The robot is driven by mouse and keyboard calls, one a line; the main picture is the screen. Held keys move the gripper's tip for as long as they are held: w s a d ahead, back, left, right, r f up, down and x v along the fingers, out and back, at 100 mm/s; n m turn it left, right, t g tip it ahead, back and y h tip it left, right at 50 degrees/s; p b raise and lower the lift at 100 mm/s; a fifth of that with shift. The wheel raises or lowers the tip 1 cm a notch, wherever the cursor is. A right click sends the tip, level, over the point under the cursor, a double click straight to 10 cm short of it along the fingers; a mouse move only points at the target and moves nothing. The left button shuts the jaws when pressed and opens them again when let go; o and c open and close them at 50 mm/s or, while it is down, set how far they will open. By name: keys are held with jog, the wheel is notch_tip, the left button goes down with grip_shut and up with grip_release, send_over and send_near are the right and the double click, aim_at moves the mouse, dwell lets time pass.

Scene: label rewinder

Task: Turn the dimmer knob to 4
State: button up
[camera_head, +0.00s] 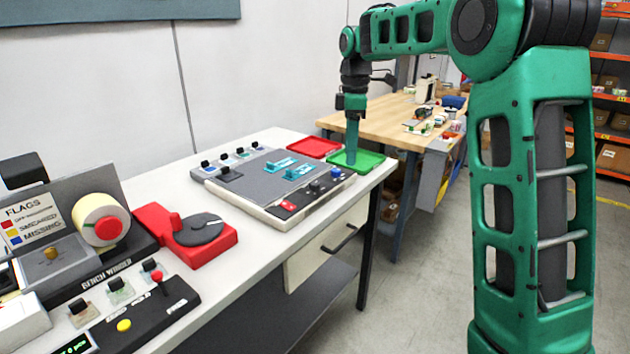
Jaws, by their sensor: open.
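No readable label marks the dimmer knob, so I cannot tell which control it is. Candidates on the white table are a black knob (230,173) and a blue knob (336,172) on the grey panel (262,166). A red box (212,252) with a grey dial (198,228) and a red upright part sits left of the panel. No numbers are legible at this size. My gripper (352,160) points down over the green tray (368,160), right of the panel and apart from the knobs. It is open, seen edge-on, with nothing visible in it.
A rewinder with a label roll (101,218) and a "FLAGS" sign (30,213) stands at the left. A black control box (150,310) has a red-topped lever. A red tray (315,147) lies beside the green one. A wooden bench (385,120) stands behind.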

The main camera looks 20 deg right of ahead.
aim_at(315, 183)
jog(key=w+a+f+n, duration=0.2)
jog(key=w+a+n, duration=0.45)
jog(key=w, duration=0.25)
jog(key=f, duration=1)
jog(key=shift+s+a+f, duration=0.1)
jog(key=shift+s+a, duration=0.05)
jog(key=shift+a, duration=0.05)
jog(key=shift+c, duration=0.4)
jog(key=c, duration=1)
